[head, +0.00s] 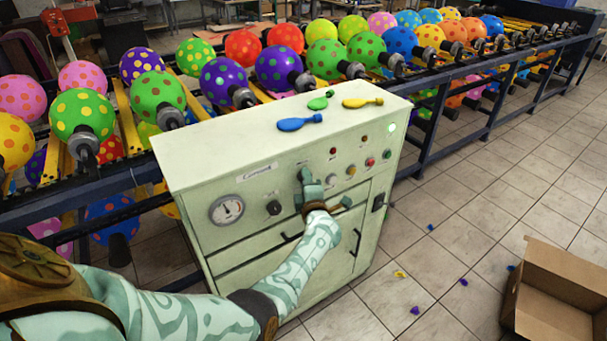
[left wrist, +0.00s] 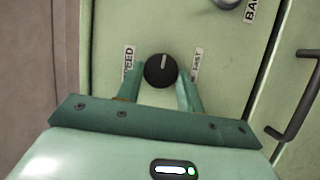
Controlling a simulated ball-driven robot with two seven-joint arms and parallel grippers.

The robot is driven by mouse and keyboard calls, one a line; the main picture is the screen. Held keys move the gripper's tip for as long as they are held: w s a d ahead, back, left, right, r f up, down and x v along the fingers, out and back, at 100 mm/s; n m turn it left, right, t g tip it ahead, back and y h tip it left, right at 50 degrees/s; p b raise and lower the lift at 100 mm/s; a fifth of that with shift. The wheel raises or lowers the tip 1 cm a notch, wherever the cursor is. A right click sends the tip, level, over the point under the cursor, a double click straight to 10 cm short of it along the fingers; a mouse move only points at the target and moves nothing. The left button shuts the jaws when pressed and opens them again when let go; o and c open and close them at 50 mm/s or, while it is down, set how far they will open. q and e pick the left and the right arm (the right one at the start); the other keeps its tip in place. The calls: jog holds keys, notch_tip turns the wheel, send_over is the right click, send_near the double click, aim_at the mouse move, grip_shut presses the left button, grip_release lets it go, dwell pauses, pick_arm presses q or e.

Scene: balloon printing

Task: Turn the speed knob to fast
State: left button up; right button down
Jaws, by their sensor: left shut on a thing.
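The speed knob (left wrist: 160,70) is round and black, with a white pointer line that points nearly straight up in the left wrist view. One label (left wrist: 128,62) to its left ends in "EED"; another label (left wrist: 196,64) to its right is partly covered by a finger and seems to read "FAST". My left gripper (left wrist: 160,84) has a finger on each side of the knob and is shut on it. In the head view my left gripper (head: 306,178) is at the front panel of the pale green control cabinet (head: 240,150) and hides the knob. My right gripper is out of view.
The panel also has a round gauge (head: 227,210), another black knob (head: 273,208), small buttons and a dark handle (left wrist: 296,95). Flat balloons (head: 300,122) lie on top. Racks of dotted balloons stand behind. A cardboard box (head: 555,300) is on the floor at right.

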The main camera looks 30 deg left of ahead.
pick_arm(q)
jog(key=shift+w+d+r+m+g+h+p, duration=0.15)
jog(key=shift+m+g+p, duration=0.4)
jog(key=shift+m+p, duration=0.45)
jog(key=shift+a+r+m+g+h+p, duration=0.1)
jog(key=shift+m+g+h+p, duration=0.1)
jog(key=shift+m+g+p, duration=0.75)
jog(key=shift+w+d+r+m+g+h+p, duration=0.15)
jog(key=shift+m+p, duration=0.5)
jog(key=shift+m, duration=0.7)
jog(key=shift+s+a+f, duration=0.1)
jog(key=o, duration=1)
